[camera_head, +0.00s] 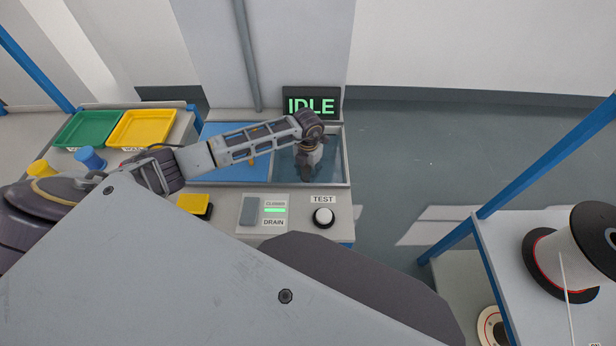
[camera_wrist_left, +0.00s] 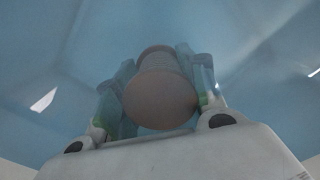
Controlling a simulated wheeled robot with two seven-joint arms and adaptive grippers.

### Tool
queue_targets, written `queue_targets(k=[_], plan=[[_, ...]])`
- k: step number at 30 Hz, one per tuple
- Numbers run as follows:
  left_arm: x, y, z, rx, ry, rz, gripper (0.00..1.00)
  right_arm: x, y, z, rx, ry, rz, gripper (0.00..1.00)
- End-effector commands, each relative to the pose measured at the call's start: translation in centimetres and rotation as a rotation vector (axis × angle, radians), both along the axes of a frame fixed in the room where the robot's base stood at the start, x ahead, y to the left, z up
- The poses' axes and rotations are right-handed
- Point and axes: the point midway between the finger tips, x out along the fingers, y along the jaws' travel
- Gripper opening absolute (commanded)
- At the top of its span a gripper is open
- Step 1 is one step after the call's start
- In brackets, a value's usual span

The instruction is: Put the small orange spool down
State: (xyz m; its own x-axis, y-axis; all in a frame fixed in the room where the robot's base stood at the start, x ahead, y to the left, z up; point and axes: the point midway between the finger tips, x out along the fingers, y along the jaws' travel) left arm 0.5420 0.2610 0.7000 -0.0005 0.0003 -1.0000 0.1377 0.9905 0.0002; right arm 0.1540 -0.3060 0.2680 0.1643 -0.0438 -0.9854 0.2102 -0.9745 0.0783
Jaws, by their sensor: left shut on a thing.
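My left gripper (camera_head: 309,168) reaches down into the clear-walled tank (camera_head: 335,170) at the right of the bench in the head view. In the left wrist view my left gripper (camera_wrist_left: 160,95) is shut on a small dull-orange spool (camera_wrist_left: 160,98), one finger on each side of it. The surroundings there look hazy blue. In the head view the gripper and arm hide the held spool. My right gripper is not in view.
A blue panel (camera_head: 220,172) lies left of the tank, with a small orange bit (camera_head: 251,161) partly behind my arm. A green tray (camera_head: 88,128), yellow tray (camera_head: 143,128), IDLE display (camera_head: 311,103), TEST button (camera_head: 323,217) and large cable reel (camera_head: 580,255) are around.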

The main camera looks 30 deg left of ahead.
Motion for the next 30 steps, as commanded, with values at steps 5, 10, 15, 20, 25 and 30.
queue_targets(k=[5, 10, 15, 20, 25, 30], plan=[[0.0, -0.1, -1.0, -0.001, 0.000, 0.000, 0.10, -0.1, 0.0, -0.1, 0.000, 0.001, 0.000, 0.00], [0.0, 0.0, -2.8, -0.001, 0.001, 0.000, 0.10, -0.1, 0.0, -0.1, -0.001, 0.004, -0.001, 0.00], [0.0, 0.0, -3.7, -0.001, 0.000, 0.000, 0.10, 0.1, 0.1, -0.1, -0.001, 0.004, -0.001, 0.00], [0.0, 0.0, -3.7, 0.000, -0.001, 0.000, 0.10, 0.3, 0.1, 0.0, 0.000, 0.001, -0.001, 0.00], [0.0, 0.0, -3.8, 0.000, -0.001, 0.000, 0.10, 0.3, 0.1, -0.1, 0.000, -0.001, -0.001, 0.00], [0.0, 0.0, -4.0, 0.000, 0.000, 0.000, 0.42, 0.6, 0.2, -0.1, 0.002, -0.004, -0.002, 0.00]])
